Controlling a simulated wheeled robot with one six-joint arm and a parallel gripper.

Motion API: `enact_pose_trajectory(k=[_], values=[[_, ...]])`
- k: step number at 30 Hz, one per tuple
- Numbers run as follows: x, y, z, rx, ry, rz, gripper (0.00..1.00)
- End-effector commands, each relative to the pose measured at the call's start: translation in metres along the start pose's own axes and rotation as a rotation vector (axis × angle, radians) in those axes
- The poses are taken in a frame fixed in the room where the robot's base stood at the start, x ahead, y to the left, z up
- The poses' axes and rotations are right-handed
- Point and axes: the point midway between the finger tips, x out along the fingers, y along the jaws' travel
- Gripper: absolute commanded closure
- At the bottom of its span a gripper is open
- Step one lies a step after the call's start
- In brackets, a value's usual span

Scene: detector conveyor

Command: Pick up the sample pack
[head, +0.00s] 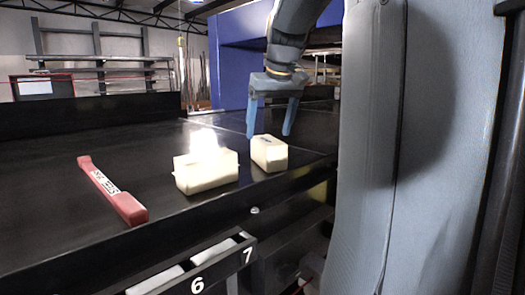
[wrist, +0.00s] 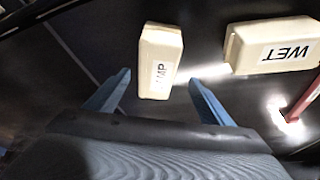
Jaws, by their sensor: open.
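Two cream-coloured packs lie on the black conveyor. The smaller one (head: 268,155) sits just below my gripper (head: 269,134); in the wrist view this pack (wrist: 160,62) has a label ending in "MP", its first part hard to read. The larger pack (head: 207,174) lies to its left in the head view; in the wrist view this pack (wrist: 272,47) is labelled "WET". My gripper points down and is open and empty. In the wrist view its fingertips (wrist: 159,78) are apart, with the "MP" pack between and slightly beyond them.
A red bar (head: 113,190) with a white label lies on the belt at the left; its end (wrist: 302,97) shows in the wrist view. Numbered bins (head: 190,272) marked 6 and 7 are below the conveyor's front edge. A blue housing (head: 238,50) stands behind. The belt's far left is clear.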

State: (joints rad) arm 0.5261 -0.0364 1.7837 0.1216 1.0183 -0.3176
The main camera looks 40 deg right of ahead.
Motion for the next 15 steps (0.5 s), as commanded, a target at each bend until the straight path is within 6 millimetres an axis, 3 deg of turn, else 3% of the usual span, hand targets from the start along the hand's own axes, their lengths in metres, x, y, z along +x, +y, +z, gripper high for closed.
enact_pose_trajectory(k=[15], values=[[0.061, 0.006, 0.0, 0.001, -0.002, -0.001, 0.25]])
